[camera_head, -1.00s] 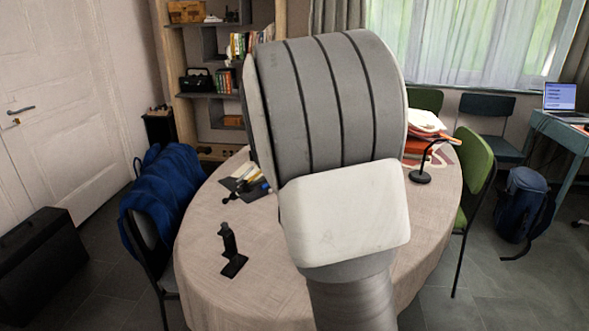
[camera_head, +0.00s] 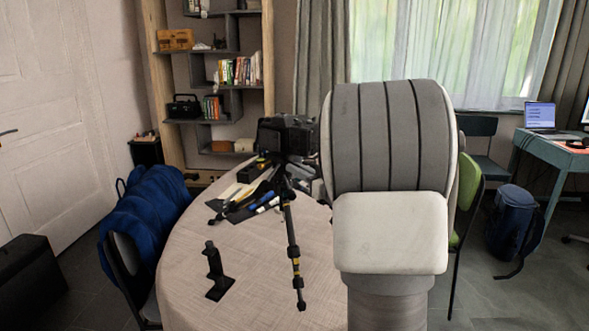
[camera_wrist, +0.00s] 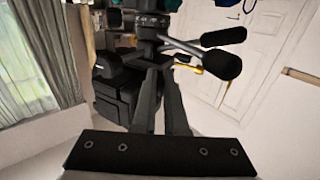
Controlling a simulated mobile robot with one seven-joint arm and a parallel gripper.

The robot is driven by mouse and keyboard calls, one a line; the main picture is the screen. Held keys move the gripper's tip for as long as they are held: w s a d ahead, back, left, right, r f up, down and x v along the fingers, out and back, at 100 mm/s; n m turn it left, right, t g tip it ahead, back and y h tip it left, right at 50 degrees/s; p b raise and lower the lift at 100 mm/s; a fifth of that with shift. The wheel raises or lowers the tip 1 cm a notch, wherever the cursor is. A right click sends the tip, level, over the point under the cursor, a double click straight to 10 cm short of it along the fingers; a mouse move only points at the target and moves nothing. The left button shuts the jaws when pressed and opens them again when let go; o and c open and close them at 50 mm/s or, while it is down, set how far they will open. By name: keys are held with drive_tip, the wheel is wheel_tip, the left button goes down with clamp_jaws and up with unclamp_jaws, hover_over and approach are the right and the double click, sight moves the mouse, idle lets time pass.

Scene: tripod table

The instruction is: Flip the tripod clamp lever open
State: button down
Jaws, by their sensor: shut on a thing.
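In the wrist view the dark tripod head (camera_wrist: 150,20) is close, with two black-ended handles (camera_wrist: 222,64) pointing right. My gripper (camera_wrist: 163,74) has its fingers close together, with the tips at the tripod head, shut on a part of it. The gripped part is hidden between the fingertips, so I cannot tell whether it is the clamp lever. My arm hides the table's right side in the head view.
A small black stand (camera_head: 216,272) is on the left of the cloth-covered table (camera_head: 190,245). Tools and papers (camera_head: 245,200) lie behind it. A chair with a blue jacket (camera_head: 150,210) is at the left edge and a green chair (camera_head: 467,185) at the right.

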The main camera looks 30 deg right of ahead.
drive_tip(key=shift+w+d+r+n+g+y+p, duration=0.1)
drive_tip(key=shift+d+n+g+y+p, duration=0.15)
drive_tip(key=shift+n+y+p, duration=0.4)
drive_tip(key=shift+w+d+n+g+y+p, duration=0.1)
drive_tip(key=shift+d+n+g+y+p, duration=0.25)
drive_tip(key=shift+y, duration=0.6)
drive_tip(key=shift+d+r+n+g+y+p, duration=0.15)
drive_tip(key=shift+n+y+p, duration=0.2)
drive_tip(key=shift+n+y, duration=0.35)
drive_tip(key=shift+f, duration=0.1)
drive_tip(key=c, duration=1)
unclamp_jaws()
drive_tip(key=shift+o, duration=0.2)
drive_tip(key=shift+a+f, duration=0.1)
drive_tip(key=shift+f, duration=0.05)
